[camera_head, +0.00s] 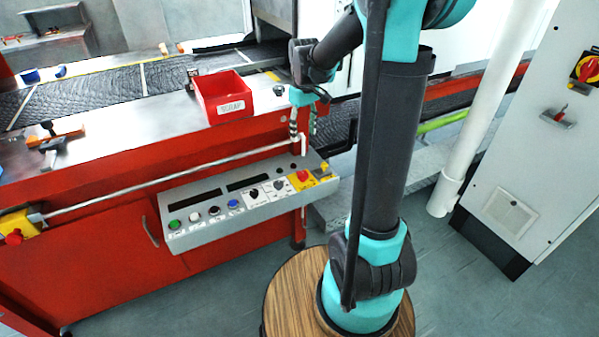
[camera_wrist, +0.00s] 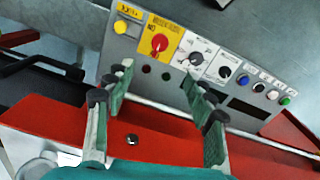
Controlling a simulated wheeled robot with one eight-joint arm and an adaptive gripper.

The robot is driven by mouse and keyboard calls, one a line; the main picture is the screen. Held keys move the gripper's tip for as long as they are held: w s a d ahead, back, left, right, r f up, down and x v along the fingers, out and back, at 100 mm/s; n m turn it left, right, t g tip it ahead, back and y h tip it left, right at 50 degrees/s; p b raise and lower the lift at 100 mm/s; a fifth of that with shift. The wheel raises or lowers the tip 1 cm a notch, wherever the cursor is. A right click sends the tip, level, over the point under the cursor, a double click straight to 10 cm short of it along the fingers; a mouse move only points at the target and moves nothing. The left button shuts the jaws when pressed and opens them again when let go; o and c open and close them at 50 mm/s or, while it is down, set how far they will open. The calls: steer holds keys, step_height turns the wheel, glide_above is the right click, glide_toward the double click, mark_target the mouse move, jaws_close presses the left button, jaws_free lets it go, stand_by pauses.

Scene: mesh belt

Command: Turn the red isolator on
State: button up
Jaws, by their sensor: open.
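A red rotary knob on a yellow plate (camera_wrist: 159,44) sits at the panel's end in the wrist view. It also shows at the right end of the grey control panel in the head view (camera_head: 302,176). Another red knob on a yellow plate (camera_head: 586,69) is on the white cabinet at far right. The pictures do not settle which is the isolator. My gripper (camera_wrist: 158,74) is open and empty, its fingers apart below the panel knob in the wrist view. In the head view my gripper (camera_head: 303,122) hangs above the panel's right end, apart from the knob.
The grey control panel (camera_head: 200,235) also carries a black selector (camera_head: 253,194), a grey selector (camera_head: 279,186) and several push buttons. A red bin (camera_head: 224,97) stands on the machine ledge behind, left of my gripper. A silver rail (camera_head: 170,180) runs behind the panel.

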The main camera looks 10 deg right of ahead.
mark_target(303, 173)
step_height(303, 173, down, 17)
steer(key=shift+f, duration=0.15)
stand_by(0.5)
steer(key=c, duration=1.1)
